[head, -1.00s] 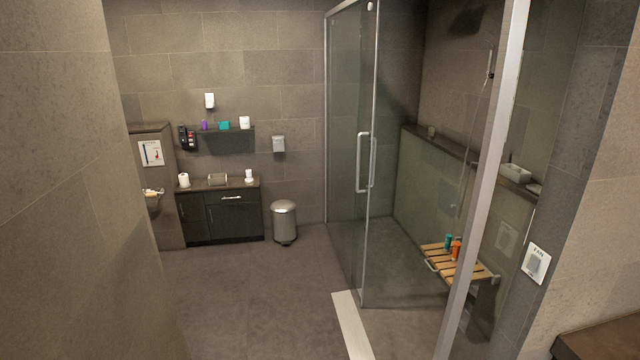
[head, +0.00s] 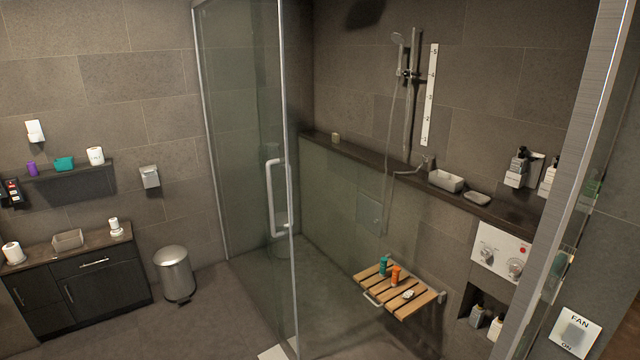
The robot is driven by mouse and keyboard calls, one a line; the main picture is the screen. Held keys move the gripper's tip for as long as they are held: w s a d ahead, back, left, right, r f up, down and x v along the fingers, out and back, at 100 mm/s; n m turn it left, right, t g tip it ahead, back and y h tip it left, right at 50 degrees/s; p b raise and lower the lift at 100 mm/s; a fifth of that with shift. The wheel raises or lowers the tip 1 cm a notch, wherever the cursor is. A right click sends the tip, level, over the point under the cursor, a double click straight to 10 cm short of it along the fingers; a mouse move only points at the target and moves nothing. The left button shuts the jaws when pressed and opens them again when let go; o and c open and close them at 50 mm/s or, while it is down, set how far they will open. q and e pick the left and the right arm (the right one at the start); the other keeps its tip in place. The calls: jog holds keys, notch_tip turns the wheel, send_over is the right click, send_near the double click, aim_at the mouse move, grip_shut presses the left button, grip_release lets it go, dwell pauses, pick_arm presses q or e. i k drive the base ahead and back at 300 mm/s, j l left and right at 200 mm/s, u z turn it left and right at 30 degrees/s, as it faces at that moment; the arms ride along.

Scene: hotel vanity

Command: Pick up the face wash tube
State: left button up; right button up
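I cannot tell for certain which item is the face wash tube. On the slatted wooden shower seat (head: 402,290) stand a teal bottle (head: 384,265) and an orange tube-like container (head: 395,276), close beside each other. A small pale item (head: 408,294) lies on the seat in front of them. Neither of my grippers shows in the head view.
The glass shower door (head: 245,150) with a metal handle stands left of the seat. A metal-framed glass panel edge (head: 570,170) crosses the right side. A vanity cabinet (head: 80,285) and a bin (head: 174,274) stand at the left. Open floor lies between the bin and the door.

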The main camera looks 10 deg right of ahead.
aim_at(383, 260)
jog(key=i+j+z, duration=1)
jog(key=j+z, duration=0.15)
jog(key=j, duration=0.15)
jog(key=i+z, duration=0.3)
jog(key=i, duration=0.3)
jog(key=i+z, duration=0.25)
jog(key=i, duration=0.3)
jog(key=i+j+z, duration=0.3)
jog(key=i, duration=0.3)
jog(key=l, duration=0.1)
